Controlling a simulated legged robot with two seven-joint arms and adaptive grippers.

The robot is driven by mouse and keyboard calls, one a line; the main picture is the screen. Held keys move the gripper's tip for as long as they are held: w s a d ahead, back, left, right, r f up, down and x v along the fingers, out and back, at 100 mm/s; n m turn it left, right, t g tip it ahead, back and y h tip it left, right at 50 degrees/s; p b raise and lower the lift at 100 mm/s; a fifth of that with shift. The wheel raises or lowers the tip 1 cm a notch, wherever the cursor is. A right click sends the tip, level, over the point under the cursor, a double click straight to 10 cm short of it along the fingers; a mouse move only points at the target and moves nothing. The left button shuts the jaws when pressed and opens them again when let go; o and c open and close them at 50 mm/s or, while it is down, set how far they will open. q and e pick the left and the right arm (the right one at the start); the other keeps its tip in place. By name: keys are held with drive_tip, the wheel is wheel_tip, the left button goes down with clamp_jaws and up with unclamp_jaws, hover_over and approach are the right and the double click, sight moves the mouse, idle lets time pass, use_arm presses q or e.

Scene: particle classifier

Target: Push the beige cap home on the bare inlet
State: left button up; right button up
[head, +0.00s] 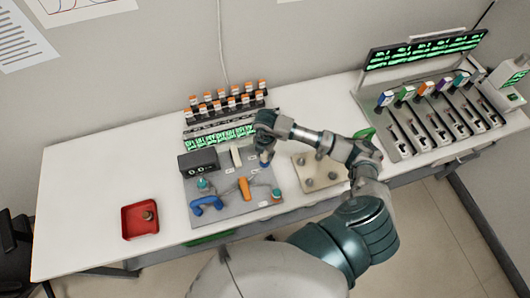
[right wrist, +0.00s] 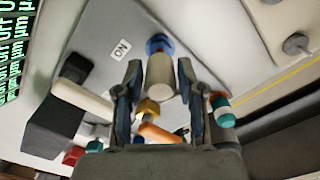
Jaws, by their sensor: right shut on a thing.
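My right gripper (head: 265,157) is over the right rear part of the grey panel (head: 233,208). In the right wrist view its two fingers (right wrist: 158,85) are closed on the sides of the beige cap (right wrist: 160,76), a short pale cylinder. A blue ring-like part (right wrist: 158,43) shows at the cap's far end, against the panel. The cap appears to meet it, but I cannot tell whether it is fully seated. The bare inlet cannot be made out separately. My left gripper is not in view.
The panel carries a blue handle (head: 207,204), an orange handle (head: 245,187), a teal-topped fitting (head: 277,193), a white lever (head: 236,157) and a black display box (head: 198,162). A beige plate (head: 316,181) with grey knobs is right. A red tray (head: 127,222) stands left.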

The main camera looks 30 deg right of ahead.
drive_tip(key=shift+f+b, duration=0.95)
drive_tip(key=shift+f, duration=0.5)
idle(0.3)
drive_tip(key=o, duration=1.1)
drive_tip(key=shift+r, duration=0.1)
drive_tip(key=shift+r, duration=0.2)
wheel_tip(320, 180, up, 11)
drive_tip(key=shift+r, duration=0.2)
